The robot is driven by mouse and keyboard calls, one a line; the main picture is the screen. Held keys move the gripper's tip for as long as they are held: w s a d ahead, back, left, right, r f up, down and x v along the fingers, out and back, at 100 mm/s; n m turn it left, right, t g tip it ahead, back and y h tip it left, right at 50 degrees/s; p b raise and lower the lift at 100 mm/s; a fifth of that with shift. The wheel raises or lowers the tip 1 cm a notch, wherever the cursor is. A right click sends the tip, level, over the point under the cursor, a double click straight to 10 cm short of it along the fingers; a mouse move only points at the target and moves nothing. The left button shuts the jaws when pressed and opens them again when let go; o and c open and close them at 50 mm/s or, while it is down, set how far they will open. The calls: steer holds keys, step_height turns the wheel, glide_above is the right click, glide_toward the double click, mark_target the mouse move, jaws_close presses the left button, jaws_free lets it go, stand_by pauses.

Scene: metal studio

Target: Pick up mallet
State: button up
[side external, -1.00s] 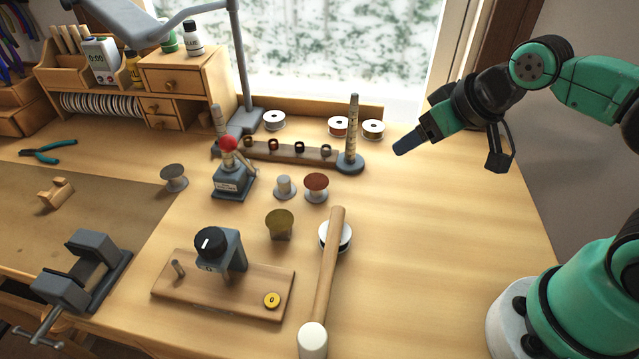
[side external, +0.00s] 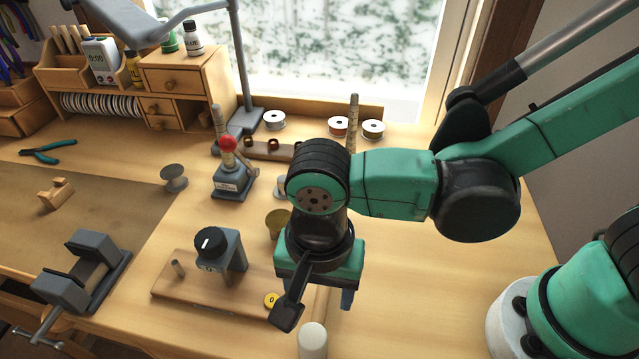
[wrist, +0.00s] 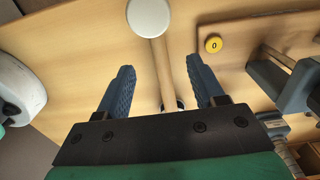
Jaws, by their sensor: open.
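The mallet lies on the workbench, with a pale round head (side external: 313,340) at the front edge. Its wooden handle is mostly hidden behind my gripper (side external: 335,290) in the side view. In the wrist view the mallet's head (wrist: 149,17) is at the top, and the handle (wrist: 163,75) runs down between my two blue-grey fingers. My gripper (wrist: 160,65) is open, with one finger on each side of the handle and visible gaps to both. It points down above the handle and holds nothing. The handle's far end is hidden by my gripper body.
A wooden board (side external: 190,300) with a black knob (side external: 209,241) and a yellow button (side external: 271,300) lies just left of the mallet. A brass-coloured spool (side external: 276,222) stands behind my gripper. A grey vise (side external: 75,280) is at the far left. The bench right of the mallet is clear.

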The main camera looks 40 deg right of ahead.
mark_target(320, 306)
steer(key=shift+f, duration=2.35)
jaws_close()
